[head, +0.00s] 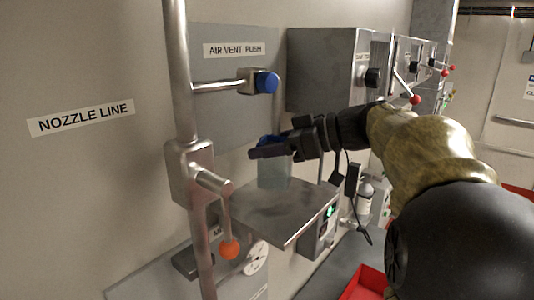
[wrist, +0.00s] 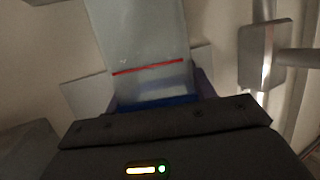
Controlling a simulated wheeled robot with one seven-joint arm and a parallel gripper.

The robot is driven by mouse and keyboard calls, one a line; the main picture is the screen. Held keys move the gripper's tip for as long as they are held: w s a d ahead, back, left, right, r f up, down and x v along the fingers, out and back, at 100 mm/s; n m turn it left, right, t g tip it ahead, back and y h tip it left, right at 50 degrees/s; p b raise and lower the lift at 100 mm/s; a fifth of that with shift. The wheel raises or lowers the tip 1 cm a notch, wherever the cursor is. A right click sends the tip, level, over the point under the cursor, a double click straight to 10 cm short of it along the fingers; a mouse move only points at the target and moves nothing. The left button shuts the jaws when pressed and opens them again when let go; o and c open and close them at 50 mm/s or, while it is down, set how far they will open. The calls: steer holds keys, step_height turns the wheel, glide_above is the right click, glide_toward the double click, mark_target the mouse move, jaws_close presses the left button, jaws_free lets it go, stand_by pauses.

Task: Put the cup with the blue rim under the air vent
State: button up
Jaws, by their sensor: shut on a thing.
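The cup with the blue rim (head: 274,176) is pale and translucent, and appears upright in the head view. My gripper (head: 268,151) is shut on it near the rim, and its fingers hide part of the rim. In the wrist view the cup (wrist: 138,42) shows a red line across its wall, with the blue rim close to my gripper. The air vent (head: 266,83) has a blue push knob beneath the "AIR VENT PUSH" label, above the cup. The cup's base overlaps the metal shelf (head: 290,215) in the picture; I cannot tell whether it touches.
A vertical metal pipe (head: 178,90) stands left of the cup, with a lever ending in an orange ball (head: 229,249). Grey boxes (head: 318,70) with knobs and red-tipped levers line the wall to the right. A red tray (head: 366,284) sits lower down. The shelf's front is clear.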

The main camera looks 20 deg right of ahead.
mark_target(267, 163)
steer(key=shift+w+a, duration=0.15)
steer(key=shift+a, duration=0.05)
steer(key=shift+d, duration=0.1)
steer(key=shift+f+p, duration=0.65)
steer(key=shift+f, duration=1.15)
steer(key=shift+f, duration=0.15)
steer(key=o, duration=1)
